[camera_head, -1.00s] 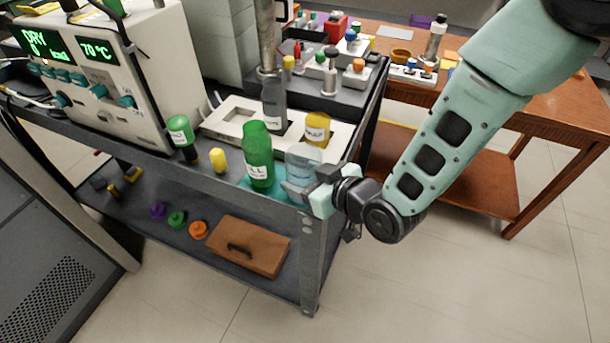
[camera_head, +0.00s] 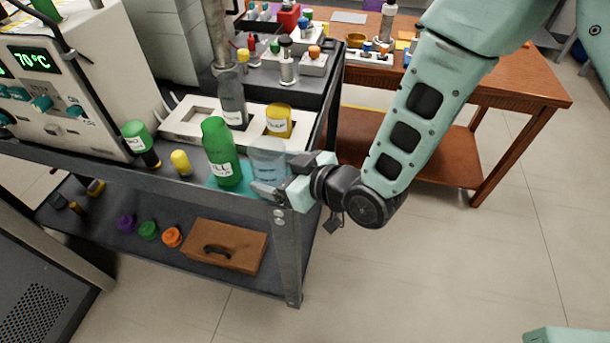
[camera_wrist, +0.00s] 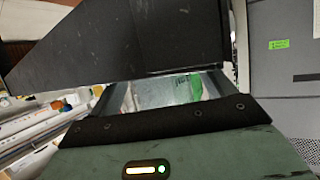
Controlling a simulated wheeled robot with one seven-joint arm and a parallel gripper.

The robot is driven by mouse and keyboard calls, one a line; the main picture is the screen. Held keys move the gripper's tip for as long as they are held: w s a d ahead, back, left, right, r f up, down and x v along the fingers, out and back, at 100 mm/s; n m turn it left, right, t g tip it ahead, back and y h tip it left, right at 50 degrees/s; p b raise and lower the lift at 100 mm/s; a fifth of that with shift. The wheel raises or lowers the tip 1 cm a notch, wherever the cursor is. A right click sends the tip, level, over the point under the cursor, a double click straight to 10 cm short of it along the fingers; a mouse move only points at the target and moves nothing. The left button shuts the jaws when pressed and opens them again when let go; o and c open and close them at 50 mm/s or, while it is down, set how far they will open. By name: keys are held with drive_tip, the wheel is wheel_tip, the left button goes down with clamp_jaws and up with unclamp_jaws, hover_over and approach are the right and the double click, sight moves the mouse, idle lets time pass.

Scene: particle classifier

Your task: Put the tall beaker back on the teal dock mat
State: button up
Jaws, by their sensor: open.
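The tall beaker (camera_head: 268,160) is clear, pale blue glass and stands upright at the near right corner of the cart's top. The teal dock mat (camera_head: 232,189) shows under and around the green bottle's foot; the beaker appears to stand at its right part, though its base is partly hidden by my gripper. My gripper (camera_head: 277,182) is open at the beaker's lower right side, with its fingers beside the glass. I cannot tell whether they touch it. In the wrist view, pale clear glass (camera_wrist: 158,92) shows past the dark finger, with green beside it.
A green bottle (camera_head: 221,153) stands close left of the beaker. Behind are a yellow beaker (camera_head: 279,122), a grey bottle (camera_head: 232,100) and a white tray frame (camera_head: 187,121). A yellow vial (camera_head: 180,162) stands further left. The floor right of the cart is clear.

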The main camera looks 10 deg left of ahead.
drive_tip(key=b+v, duration=0.1)
drive_tip(key=v, duration=0.8)
drive_tip(key=shift+s+d, duration=0.2)
drive_tip(key=shift+d, duration=0.1)
drive_tip(key=shift+r, duration=0.1)
drive_tip(key=s+d+r+m+g+h, duration=0.2)
drive_tip(key=s+d+r+g+h, duration=0.1)
drive_tip(key=d, duration=0.6)
drive_tip(key=s+d+r+m+g+h, duration=0.3)
drive_tip(key=s+d+r+h, duration=0.2)
drive_tip(key=s+d+h, duration=0.3)
drive_tip(key=shift+s+d, duration=0.5)
drive_tip(key=shift+d, duration=0.05)
drive_tip(key=shift+r, duration=0.15)
